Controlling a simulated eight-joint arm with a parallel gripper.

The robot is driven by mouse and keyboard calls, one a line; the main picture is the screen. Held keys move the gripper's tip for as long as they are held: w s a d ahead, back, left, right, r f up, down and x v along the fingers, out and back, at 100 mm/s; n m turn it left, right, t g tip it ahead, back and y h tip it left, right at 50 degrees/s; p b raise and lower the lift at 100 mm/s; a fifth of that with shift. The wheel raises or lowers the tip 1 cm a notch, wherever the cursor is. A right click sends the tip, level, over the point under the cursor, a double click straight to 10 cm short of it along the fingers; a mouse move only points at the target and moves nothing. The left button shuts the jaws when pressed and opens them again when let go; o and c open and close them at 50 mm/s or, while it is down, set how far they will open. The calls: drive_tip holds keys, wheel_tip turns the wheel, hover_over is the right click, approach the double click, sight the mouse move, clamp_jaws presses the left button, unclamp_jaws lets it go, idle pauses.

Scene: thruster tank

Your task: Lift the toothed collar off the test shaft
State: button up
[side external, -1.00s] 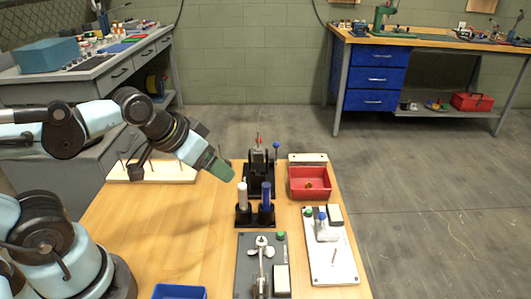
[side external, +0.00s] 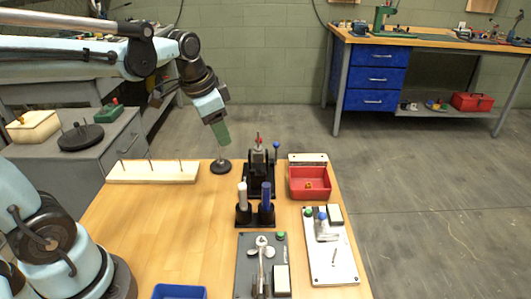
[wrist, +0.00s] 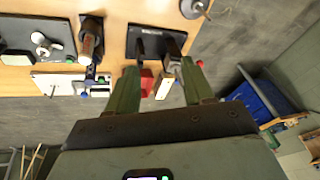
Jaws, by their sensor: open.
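My gripper (side external: 222,133) is open, its green fingers hanging over the back edge of the table; it also shows in the wrist view (wrist: 160,82), with nothing held between the fingers. A round dark base with a thin upright rod (side external: 220,167) stands just below it at the table's back edge; it also shows at the top of the wrist view (wrist: 193,8). I cannot tell whether this rod is the test shaft. No toothed collar can be made out clearly. A small yellow-orange part (side external: 308,185) lies in the red bin, too small to identify.
A pegged wooden strip (side external: 152,171) lies left of the round base. A black fixture (side external: 258,175), a black holder with white and blue cylinders (side external: 255,213), the red bin (side external: 320,190), a propeller plate (side external: 250,265) and a white plate (side external: 345,262) crowd the right. Mid-left table is clear.

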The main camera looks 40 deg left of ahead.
drive_tip(key=w+a+f+m+g, duration=0.35)
drive_tip(key=w+a, duration=0.25)
drive_tip(key=a, duration=0.2)
drive_tip(key=m, duration=0.1)
hover_over(221, 165)
drive_tip(key=w, duration=0.1)
drive_tip(key=shift+h, duration=0.3)
drive_tip(key=f, duration=0.6)
drive_tip(key=shift+a+f, duration=0.25)
drive_tip(key=shift+f, duration=0.1)
drive_tip(key=shift+s+a+f, duration=0.1)
drive_tip(key=shift+s+f, duration=0.05)
drive_tip(key=shift+f, duration=1.2)
drive_tip(key=shift+s+a+f, duration=0.1)
drive_tip(key=shift+f, duration=1.2)
clamp_jaws()
